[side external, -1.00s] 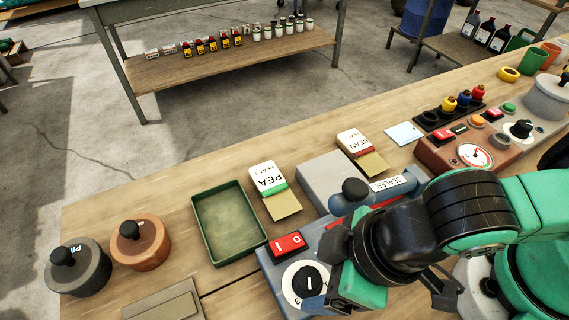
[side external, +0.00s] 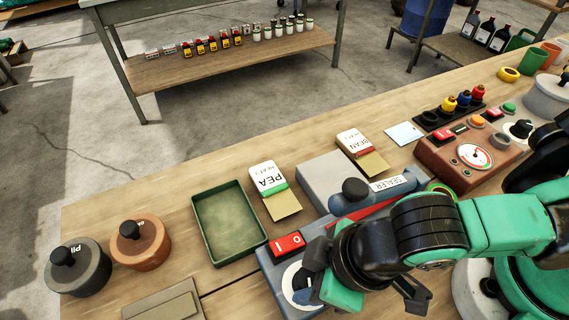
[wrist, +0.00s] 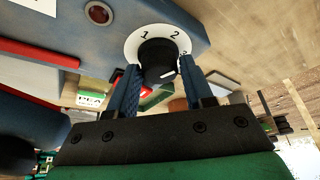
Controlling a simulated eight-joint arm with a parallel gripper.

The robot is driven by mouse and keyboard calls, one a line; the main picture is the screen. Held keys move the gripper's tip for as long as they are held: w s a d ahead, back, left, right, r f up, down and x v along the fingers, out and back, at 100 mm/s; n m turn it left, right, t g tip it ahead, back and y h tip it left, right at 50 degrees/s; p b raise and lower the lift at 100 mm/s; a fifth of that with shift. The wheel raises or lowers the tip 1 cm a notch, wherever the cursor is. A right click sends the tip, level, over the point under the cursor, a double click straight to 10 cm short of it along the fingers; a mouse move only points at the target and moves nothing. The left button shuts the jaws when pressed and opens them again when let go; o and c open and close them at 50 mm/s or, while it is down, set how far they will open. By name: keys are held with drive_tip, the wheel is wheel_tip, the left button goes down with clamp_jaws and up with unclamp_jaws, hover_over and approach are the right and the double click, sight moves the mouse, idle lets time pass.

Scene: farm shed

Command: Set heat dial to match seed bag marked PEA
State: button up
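The white seed bag marked PEA (side external: 268,177) stands beside the green tray; it has a green band, and its smaller heat line is too small to read surely. The heat dial (side external: 289,283) is a white disc on the blue-grey sealer, partly hidden by my gripper in the side view. In the wrist view, its black knob (wrist: 157,58) sits on the disc with 1, 2 and a partly covered 3; its white mark points to the lower right. My gripper (wrist: 159,66) is open, with a blue fingertip on each side of the knob. Contact is unclear.
The sealer has a red rocker switch (side external: 287,244) and a black-knobbed lever (side external: 355,189). A BEAN bag (side external: 354,142), green tray (side external: 243,250) and two round weights (side external: 140,242) stand nearby. A brown gauge box (side external: 437,157) is at the right.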

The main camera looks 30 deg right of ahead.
sight(311, 278)
clamp_jaws()
drive_tip(key=shift+a+m+t+h, duration=0.1)
drive_tip(key=shift+m+t+h, duration=0.45)
drive_tip(key=shift+m, duration=1.65)
drive_tip(key=o, duration=0.9)
unclamp_jaws()
drive_tip(key=shift+r, duration=0.1)
wheel_tip(311, 278, up, 20)
drive_tip(key=shift+f, duration=0.1)
